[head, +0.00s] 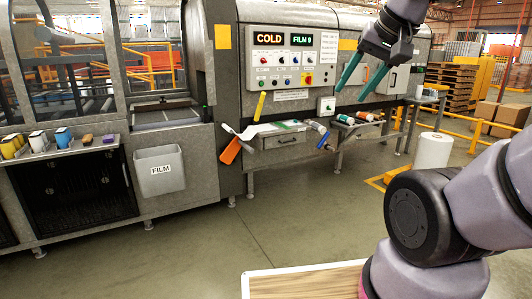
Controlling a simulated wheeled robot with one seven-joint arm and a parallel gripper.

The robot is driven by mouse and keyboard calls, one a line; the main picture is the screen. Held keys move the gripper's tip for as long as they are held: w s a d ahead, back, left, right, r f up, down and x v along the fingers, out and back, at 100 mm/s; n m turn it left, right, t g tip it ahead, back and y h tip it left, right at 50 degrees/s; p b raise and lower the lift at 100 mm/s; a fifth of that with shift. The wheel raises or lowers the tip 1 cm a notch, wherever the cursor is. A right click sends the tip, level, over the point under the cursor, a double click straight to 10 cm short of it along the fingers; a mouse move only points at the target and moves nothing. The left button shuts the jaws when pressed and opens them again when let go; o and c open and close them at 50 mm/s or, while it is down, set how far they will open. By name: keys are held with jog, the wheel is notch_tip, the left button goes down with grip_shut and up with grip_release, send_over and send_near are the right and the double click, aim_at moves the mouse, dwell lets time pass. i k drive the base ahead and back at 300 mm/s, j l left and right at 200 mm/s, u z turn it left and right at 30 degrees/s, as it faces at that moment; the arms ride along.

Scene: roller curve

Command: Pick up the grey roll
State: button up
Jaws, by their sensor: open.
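A pale grey-white roll (433,151) stands upright on the floor at the right, behind my arm's elbow. Smaller rolls lie by the machine's right side: a pale one (316,126) with a blue part below it, and white ones with teal and orange ends (345,119). I cannot tell for sure which of these is the grey roll. My gripper (353,91) hangs at the upper right with its two teal fingers apart and pointing down. It is open and empty, and appears above the small rolls in the picture.
The grey machine has a control panel (288,57) reading COLD and FILM. A FILM bin (159,170) hangs on its front. Orange and grey tools (230,150) stick out by a drawer. Yellow rails (481,131) stand at right. A wooden-topped surface (300,284) is in front. Floor between is clear.

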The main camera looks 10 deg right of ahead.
aim_at(316, 127)
jog(key=i+l+z, duration=0.25)
jog(key=i, duration=0.85)
jog(key=i+z, duration=0.25)
jog(key=i, duration=0.9)
jog(key=i+z, duration=0.1)
jog(key=i, duration=0.55)
jog(key=i+j, duration=0.1)
jog(key=i, duration=0.55)
jog(key=i+j+z, duration=0.15)
jog(key=i, duration=0.5)
jog(key=i+j, duration=0.1)
jog(key=i, duration=0.55)
jog(key=l+z, duration=0.05)
